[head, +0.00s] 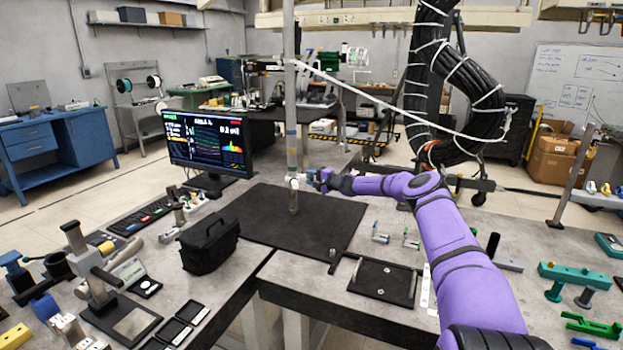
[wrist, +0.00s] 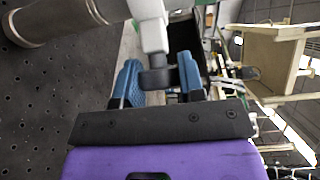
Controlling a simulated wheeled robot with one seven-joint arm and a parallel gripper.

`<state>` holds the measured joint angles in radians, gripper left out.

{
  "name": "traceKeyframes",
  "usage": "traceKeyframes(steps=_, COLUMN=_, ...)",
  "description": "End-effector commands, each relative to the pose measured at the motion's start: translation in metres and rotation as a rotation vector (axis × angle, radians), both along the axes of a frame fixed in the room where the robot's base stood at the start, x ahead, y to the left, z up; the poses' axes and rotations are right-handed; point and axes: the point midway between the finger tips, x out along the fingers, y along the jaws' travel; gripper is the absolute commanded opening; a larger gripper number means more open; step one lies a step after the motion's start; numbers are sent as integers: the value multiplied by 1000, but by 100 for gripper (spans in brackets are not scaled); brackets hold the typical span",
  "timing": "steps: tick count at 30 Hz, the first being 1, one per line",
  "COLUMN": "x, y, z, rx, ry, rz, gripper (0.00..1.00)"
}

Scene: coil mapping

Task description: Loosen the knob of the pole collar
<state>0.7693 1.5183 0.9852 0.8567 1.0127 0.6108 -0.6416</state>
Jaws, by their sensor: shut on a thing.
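The upright pole (head: 291,110) stands on a black board (head: 330,222) in the head view. The white pole collar (head: 293,181) sits around it, low above the board. In the wrist view the pole (wrist: 45,24) crosses the top left and the white collar part (wrist: 150,28) reaches down from the top. Its dark knob (wrist: 157,76) lies between my blue fingertips. My gripper (head: 317,180) reaches the collar from the right and is shut on the knob; it also shows in the wrist view (wrist: 158,82). The fingers partly hide the knob's sides.
A monitor (head: 208,143) and keyboard (head: 140,215) stand left of the pole. A black bag (head: 208,243) and a small dark tray (head: 384,281) lie in front. A white cable (head: 400,97) slants above my arm. The black board is mostly clear around the pole.

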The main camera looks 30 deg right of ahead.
Motion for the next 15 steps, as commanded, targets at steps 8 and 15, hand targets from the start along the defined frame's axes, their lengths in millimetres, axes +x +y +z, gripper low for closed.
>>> traceKeyframes(steps=8, x=0, y=0, z=-2, rx=-69, ry=-237, rz=-2, gripper=13)
traceKeyframes(steps=15, x=0, y=-1, z=-2, rx=-122, ry=-390, rz=-2, gripper=13)
